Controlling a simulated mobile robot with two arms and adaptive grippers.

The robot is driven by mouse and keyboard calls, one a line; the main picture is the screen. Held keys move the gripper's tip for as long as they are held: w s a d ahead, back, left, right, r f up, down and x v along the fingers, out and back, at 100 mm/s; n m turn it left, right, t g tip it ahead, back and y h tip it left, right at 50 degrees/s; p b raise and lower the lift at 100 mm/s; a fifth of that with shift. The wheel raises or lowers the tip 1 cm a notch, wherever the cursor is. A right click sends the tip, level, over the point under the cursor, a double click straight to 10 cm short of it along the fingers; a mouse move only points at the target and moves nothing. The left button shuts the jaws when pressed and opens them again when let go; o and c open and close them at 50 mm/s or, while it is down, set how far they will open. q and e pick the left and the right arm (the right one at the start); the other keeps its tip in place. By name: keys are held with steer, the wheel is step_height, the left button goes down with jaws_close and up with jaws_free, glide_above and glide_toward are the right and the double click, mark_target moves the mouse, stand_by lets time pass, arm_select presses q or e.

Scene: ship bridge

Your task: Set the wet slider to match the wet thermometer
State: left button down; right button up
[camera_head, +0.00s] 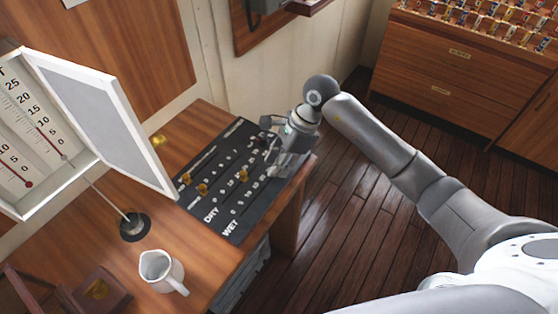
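The dark slider board (212,224) lies on the wooden desk, with white scales and rows marked DRY and WET. Brass knobs (243,174) show on it; the wet row's far end is hidden behind my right gripper, and I cannot tell which knob is the wet slider. My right gripper (270,146) is over the board's far right end, its fingers spread apart; contact with a knob cannot be told. The thermometer box (75,172) stands open at the left, with two red-bulbed thermometers (48,140). A label ending in "T" is cut off; exact readings are too small. My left gripper is out of view.
The box's open white door (112,120) stands near the board's left side. A white jug (160,270) and a black round base (135,227) with a thin rod are on the desk (203,268). Wooden drawers (450,80) are at the back right. The floor between is clear.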

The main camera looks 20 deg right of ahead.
jaws_close()
steer(key=s+a, duration=0.2)
steer(key=s+a+b, duration=0.1)
steer(key=a, duration=0.2)
steer(key=s+a, duration=0.2)
steer(key=shift+s+a, duration=0.15)
steer(key=shift+s, duration=0.15)
steer(key=shift+o, duration=2)
jaws_free()
steer(key=v, duration=1.2)
